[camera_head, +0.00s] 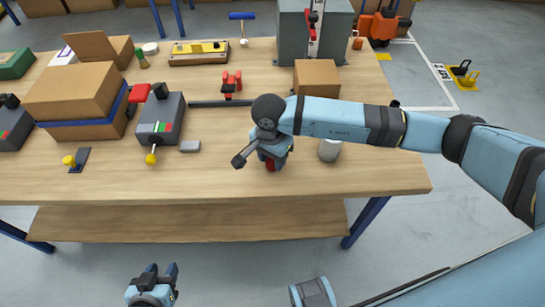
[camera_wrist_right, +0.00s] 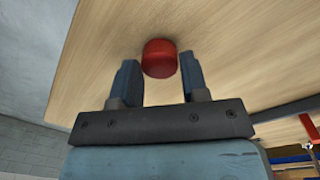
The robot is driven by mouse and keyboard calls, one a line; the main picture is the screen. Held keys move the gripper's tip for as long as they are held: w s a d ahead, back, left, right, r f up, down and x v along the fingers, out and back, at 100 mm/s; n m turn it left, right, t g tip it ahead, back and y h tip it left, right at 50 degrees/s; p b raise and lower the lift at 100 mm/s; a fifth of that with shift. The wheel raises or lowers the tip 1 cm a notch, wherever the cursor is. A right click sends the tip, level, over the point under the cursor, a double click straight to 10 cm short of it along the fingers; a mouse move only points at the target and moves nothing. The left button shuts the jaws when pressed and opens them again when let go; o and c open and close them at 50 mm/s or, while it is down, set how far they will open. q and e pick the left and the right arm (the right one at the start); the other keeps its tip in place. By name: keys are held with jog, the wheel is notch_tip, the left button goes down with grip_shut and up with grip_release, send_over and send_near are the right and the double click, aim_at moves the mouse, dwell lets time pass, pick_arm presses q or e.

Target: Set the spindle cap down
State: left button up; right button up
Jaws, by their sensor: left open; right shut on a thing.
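The spindle cap is a short red cylinder (camera_wrist_right: 160,58) between the two fingertips of my right gripper (camera_wrist_right: 159,68) in the right wrist view. In the head view the right gripper (camera_head: 272,155) points down over the front part of the wooden table (camera_head: 210,190). The red cap (camera_head: 271,165) shows just below it, partly hidden by the gripper and wrist. I cannot tell whether the cap touches the tabletop. My left gripper (camera_head: 158,270) is open and empty, low in front of the table.
A cardboard box (camera_head: 317,77) is behind. The table's front strip is clear.

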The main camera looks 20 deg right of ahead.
jog(key=shift+f, duration=0.2)
jog(key=shift+f, duration=0.1)
jog(key=o, duration=0.5)
jog(key=shift+f, duration=0.1)
jog(key=o, duration=0.5)
jog(key=shift+r, duration=0.4)
jog(key=r, duration=1.1)
jog(key=shift+w+a+r, duration=0.15)
jog(key=shift+w+r, duration=0.1)
jog(key=shift+r, duration=0.1)
